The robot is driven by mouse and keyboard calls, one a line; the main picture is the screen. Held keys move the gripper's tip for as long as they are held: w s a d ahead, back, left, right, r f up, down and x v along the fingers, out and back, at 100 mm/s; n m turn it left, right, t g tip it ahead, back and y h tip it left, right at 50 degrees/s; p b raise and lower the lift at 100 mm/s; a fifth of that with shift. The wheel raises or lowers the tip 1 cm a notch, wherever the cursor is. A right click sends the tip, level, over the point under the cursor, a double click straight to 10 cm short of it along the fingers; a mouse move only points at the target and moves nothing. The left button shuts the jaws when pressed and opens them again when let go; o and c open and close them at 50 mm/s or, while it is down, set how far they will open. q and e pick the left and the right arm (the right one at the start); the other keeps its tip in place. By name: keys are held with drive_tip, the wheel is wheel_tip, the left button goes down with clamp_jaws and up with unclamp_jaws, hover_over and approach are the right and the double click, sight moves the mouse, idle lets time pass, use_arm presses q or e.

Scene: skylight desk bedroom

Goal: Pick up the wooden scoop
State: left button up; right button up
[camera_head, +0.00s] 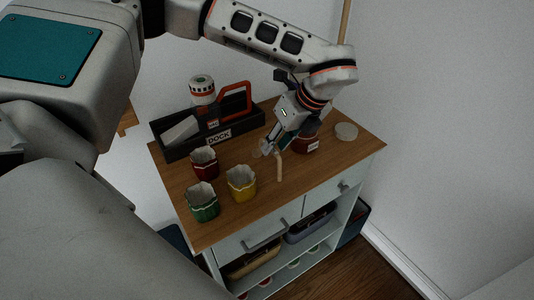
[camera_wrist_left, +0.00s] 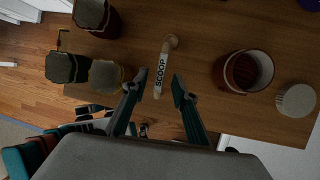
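The wooden scoop (camera_wrist_left: 162,68) lies on the wooden cabinet top (camera_head: 325,165), with a white "SCOOP" label on its handle. In the head view the scoop (camera_head: 279,168) shows as a slim tan stick near the front edge, just below the fingers. My left gripper (camera_head: 270,149) is above the scoop, pointing down. In the left wrist view my left gripper (camera_wrist_left: 158,84) has its two fingers spread on either side of the handle, with gaps to both. It is open and empty. My right gripper is in neither view.
A red cup (camera_head: 204,164), yellow cup (camera_head: 241,184) and green cup (camera_head: 203,204) stand left of the scoop. A dark red pot (camera_head: 306,143) and pale round lid (camera_head: 346,131) are to the right. A black "DOCK" caddy (camera_head: 180,151) stands behind.

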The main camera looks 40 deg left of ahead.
use_arm(q)
drive_tip(key=x, duration=0.3)
drive_tip(key=shift+w+a+f, duration=0.1)
drive_tip(key=shift+a+f, duration=0.15)
clamp_jaws()
drive_tip(key=shift+r, duration=0.1)
wheel_tip(320, 180, up, 20)
idle(0.4)
